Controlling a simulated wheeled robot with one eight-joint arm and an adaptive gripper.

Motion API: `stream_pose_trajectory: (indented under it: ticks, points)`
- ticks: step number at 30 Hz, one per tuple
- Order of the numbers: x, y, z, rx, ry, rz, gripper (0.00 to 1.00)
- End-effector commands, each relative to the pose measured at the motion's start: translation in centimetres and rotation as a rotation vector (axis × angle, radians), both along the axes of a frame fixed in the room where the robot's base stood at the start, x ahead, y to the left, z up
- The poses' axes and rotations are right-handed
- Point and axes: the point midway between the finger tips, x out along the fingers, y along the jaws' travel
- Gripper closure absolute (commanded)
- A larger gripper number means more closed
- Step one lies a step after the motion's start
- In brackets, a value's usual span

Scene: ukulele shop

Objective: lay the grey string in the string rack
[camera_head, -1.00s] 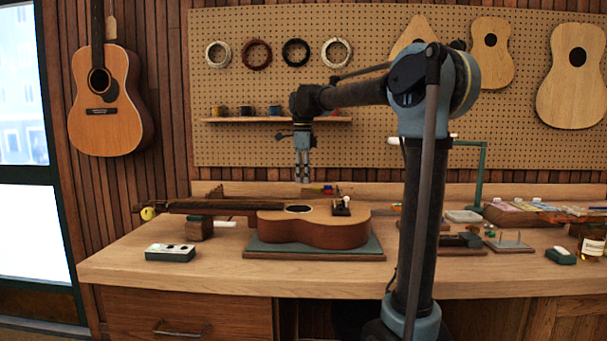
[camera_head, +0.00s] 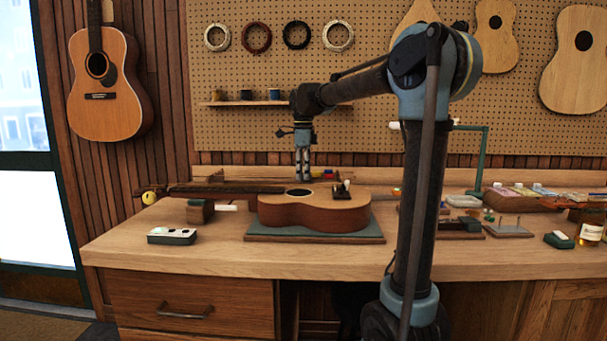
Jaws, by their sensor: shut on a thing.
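My gripper (camera_head: 302,176) points straight down over the back of the workbench, just behind the body of a ukulele (camera_head: 314,211) lying on its back. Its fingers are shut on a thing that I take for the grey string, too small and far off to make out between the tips. The fingertips show just above the ukulele's top edge in the picture, near small coloured pieces (camera_head: 325,174) at the back of the bench. I cannot pick out the string rack with certainty; the ukulele may hide part of that area.
A small box (camera_head: 172,237) stands front left. A shelf with small pots (camera_head: 246,95) hangs behind my gripper. Bare bench top (camera_head: 290,259) lies in front.

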Motion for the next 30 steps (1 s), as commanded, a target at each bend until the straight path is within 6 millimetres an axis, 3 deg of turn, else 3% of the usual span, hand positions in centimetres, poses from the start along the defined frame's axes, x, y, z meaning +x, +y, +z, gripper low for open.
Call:
stream_pose_trajectory:
  ticks: [22, 24, 26, 30]
  points:
    - [-0.11, -0.04, 0.15, 0.000, 0.000, -0.001, 0.97]
    - [-0.11, -0.04, 0.15, 0.000, 0.000, -0.001, 0.75]
    - [-0.11, -0.05, 0.15, 0.000, 0.000, -0.001, 0.62]
    - [-0.10, -0.05, 0.15, 0.000, 0.000, -0.001, 0.62]
